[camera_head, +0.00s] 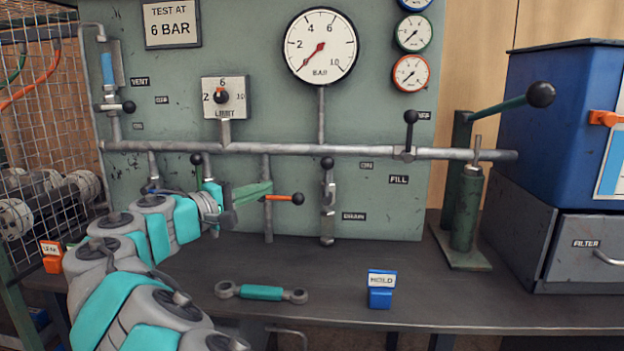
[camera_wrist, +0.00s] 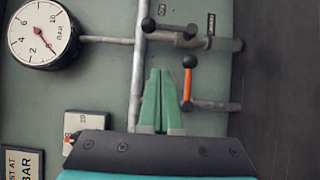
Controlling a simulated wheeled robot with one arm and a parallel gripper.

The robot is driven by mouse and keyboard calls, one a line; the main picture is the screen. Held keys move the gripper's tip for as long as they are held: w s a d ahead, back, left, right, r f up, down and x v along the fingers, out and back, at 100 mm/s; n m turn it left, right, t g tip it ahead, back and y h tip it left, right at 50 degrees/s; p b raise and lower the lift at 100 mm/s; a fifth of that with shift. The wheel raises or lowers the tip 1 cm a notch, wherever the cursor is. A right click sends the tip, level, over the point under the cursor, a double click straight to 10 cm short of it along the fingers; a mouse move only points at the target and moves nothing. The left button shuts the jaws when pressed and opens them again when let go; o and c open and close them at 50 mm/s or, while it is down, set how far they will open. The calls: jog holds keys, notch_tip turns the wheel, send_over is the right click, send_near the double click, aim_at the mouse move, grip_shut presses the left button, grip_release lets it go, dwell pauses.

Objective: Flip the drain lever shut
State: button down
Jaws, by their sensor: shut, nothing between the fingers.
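The drain lever (camera_head: 327,175) is a short handle with a black knob on the vertical pipe beside the DRAIN label (camera_head: 354,216). It lies along that pipe with its knob up. In the wrist view, turned sideways, the lever (camera_wrist: 168,27) shows at the top, beyond the fingertips. My gripper (camera_head: 270,187) has green fingers pressed together with nothing between them. In the wrist view its fingertips (camera_wrist: 160,71) point toward the board, short of the lever. In the head view it is left of the drain lever, apart from it, overlapping the neighbouring pipe.
An orange lever (camera_head: 280,197) with a black knob sticks out right between my fingers and the drain pipe; it is close beside my fingers in the wrist view (camera_wrist: 187,85). A horizontal pipe (camera_head: 270,148) runs above.

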aim_at(327, 180)
jog(key=shift+w+d, duration=0.1)
jog(key=s+d+x, duration=0.1)
jog(key=d+x, duration=0.1)
jog(key=x, duration=1)
jog(key=shift+d, duration=0.25)
jog(key=shift+d+r+m+g+b, duration=0.1)
jog(key=shift+d+m+g+b, duration=0.2)
jog(key=shift+d+m+b, duration=0.15)
jog(key=d+f+m+g+y+b, duration=0.2)
jog(key=d+f+m+y+b, duration=0.1)
jog(key=d+m+y+b, duration=0.4)
jog(key=shift+s+d+f+m+g+y, duration=0.2)
jog(key=shift+d+m+g+y, duration=0.2)
jog(key=shift+d+m+y, duration=0.95)
jog(key=shift+a+f+m+y, duration=0.1)
jog(key=shift+a+m+y, duration=0.3)
jog(key=shift+a+y, duration=0.05)
dwell(0.3)
